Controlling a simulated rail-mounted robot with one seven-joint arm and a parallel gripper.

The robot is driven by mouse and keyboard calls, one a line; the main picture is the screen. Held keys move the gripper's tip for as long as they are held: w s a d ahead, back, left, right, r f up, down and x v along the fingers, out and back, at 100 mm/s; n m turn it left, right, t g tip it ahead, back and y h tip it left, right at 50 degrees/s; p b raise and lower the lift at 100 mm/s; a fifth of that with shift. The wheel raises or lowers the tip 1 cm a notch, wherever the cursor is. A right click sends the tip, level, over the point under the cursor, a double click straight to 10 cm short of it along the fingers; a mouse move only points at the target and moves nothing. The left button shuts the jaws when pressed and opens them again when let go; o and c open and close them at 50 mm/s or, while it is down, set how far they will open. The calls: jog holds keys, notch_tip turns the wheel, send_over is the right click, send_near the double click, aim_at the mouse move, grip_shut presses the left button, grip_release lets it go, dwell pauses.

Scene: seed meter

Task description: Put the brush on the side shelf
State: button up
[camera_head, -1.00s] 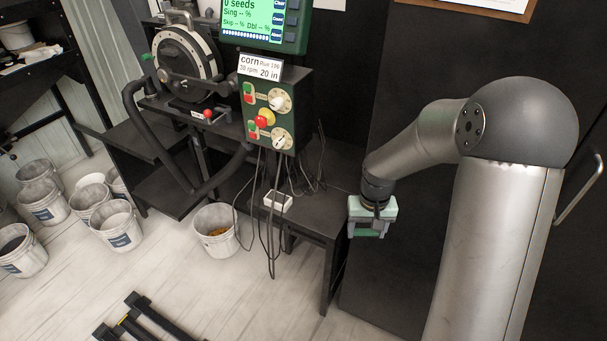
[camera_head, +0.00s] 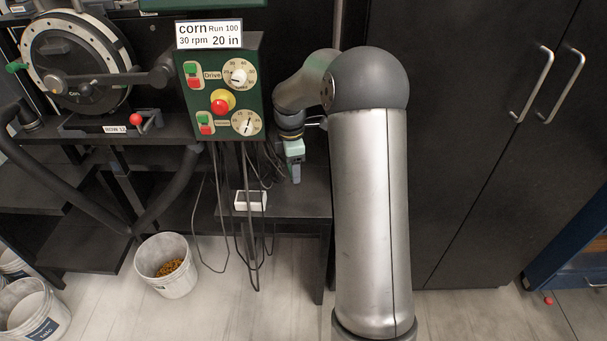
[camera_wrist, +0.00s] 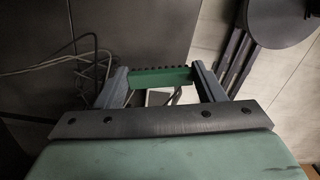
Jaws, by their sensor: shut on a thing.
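The brush (camera_wrist: 160,78) shows in the wrist view as a green bar with a row of dark bristles along its far edge. My gripper (camera_wrist: 163,80) is shut on it, one grey finger at each end. In the head view my gripper (camera_head: 296,176) points down just right of the green control box, and the brush cannot be made out there. A low black shelf (camera_head: 290,206) beside the machine stand, which looks like the side shelf, lies below my gripper. The gap between brush and shelf cannot be told.
The control box (camera_head: 222,88) and its hanging cables (camera_head: 248,215) are close left of my gripper. A small white box (camera_head: 250,201) sits at the shelf's left. A bucket with corn (camera_head: 167,265) stands on the floor. Black cabinet doors (camera_head: 465,130) are to the right.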

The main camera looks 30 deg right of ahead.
aim_at(304, 193)
jog(key=d+f+n+b, duration=0.1)
jog(key=f+n, duration=0.1)
jog(key=f, duration=0.2)
jog(key=w+d+f+n+b, duration=0.1)
jog(key=f+n+b, duration=0.1)
jog(key=f, duration=0.1)
jog(key=w+d+f+n+b, duration=0.1)
jog(key=d+f+n, duration=0.1)
jog(key=f, duration=0.2)
jog(key=shift+d+f+b, duration=0.1)
jog(key=shift+f+b, duration=0.2)
jog(key=shift+b, duration=0.1)
jog(key=shift+f, duration=0.15)
jog(key=o, duration=0.9)
jog(key=shift+o, duration=0.2)
